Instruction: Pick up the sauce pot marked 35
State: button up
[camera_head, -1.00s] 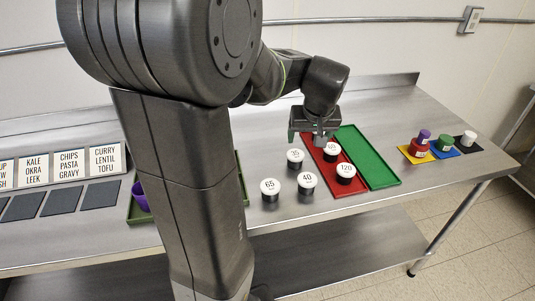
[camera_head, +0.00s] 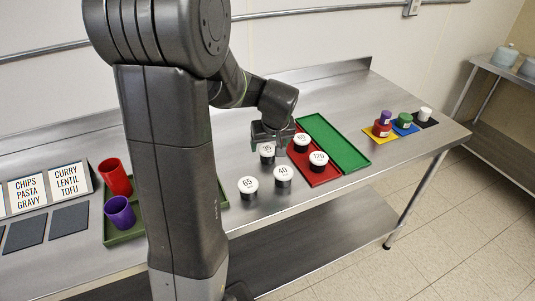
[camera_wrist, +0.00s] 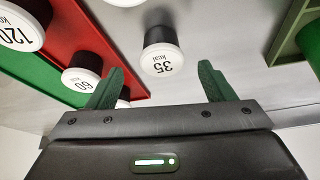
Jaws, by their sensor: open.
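The sauce pot marked 35 (camera_head: 267,151) is a dark pot with a white lid, standing on the steel table left of the red tray. It shows upside down in the wrist view (camera_wrist: 161,57). My gripper (camera_head: 270,143) is just behind and above it, partly overlapping it in the head view. In the wrist view my green fingers (camera_wrist: 163,82) are spread and empty. The pot lies centred between their lines, beyond the tips; no contact shows.
Pots 65 (camera_head: 248,190) and 40 (camera_head: 283,177) stand nearby in front. Pots 60 (camera_head: 301,141) and 120 (camera_head: 318,162) stand on the red tray (camera_head: 325,178). An empty green tray (camera_head: 335,143) is beyond. An olive tray (camera_head: 124,236) with cups is left.

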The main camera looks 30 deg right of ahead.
aim_at(268, 149)
jog(key=shift+p+x, duration=0.5)
jog(key=shift+x, duration=2.05)
jog(key=shift+a+r, duration=0.1)
jog(key=c, duration=1.1)
